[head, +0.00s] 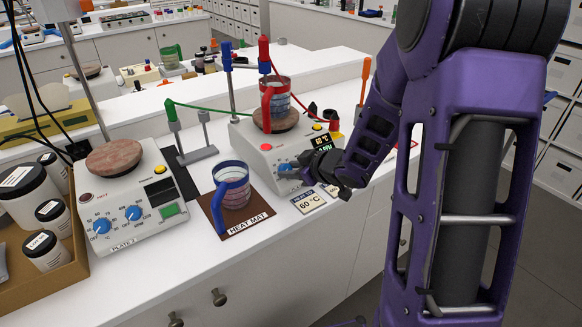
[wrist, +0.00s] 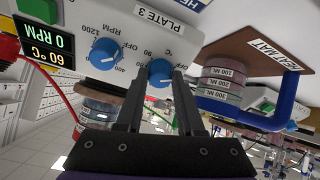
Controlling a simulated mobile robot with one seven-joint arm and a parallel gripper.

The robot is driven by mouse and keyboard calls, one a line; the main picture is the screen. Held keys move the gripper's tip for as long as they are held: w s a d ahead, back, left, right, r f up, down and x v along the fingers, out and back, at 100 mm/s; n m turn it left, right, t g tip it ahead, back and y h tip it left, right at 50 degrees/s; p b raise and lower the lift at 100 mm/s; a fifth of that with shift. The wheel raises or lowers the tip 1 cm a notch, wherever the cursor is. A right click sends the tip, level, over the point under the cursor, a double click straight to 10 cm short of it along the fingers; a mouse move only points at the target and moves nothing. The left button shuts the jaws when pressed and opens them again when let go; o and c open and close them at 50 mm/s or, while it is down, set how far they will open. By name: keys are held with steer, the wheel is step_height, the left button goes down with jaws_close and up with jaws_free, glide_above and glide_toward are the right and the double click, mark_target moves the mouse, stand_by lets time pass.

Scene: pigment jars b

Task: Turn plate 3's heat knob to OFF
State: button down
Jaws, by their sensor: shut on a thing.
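Plate 3 (head: 262,150) is a white hotplate at the back centre of the bench; its label shows upside down in the wrist view (wrist: 155,14). Its blue heat knob (wrist: 159,73) sits between my fingertips. My gripper (wrist: 157,84) is shut on this knob from the front; in the head view (head: 292,172) it reaches the panel from the right. The dial is printed with OFF and numbers, but I cannot tell exactly where the knob points. The display (wrist: 47,52) reads 60 °C and 0 RPM. The blue RPM knob (wrist: 103,54) is beside the heat knob, apart from my fingers.
A red-handled beaker (head: 268,100) stands on plate 3's top. A blue-handled beaker (head: 232,185) stands on the brown heat mat (head: 258,217), close to my gripper. A 60 °C card (head: 308,201) lies in front. Plate 2 (head: 125,205) and a jar box (head: 70,268) are at left.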

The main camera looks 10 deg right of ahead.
steer(key=shift+n, duration=0.6)
steer(key=c, duration=0.5)
jaws_free()
steer(key=shift+r, duration=0.15)
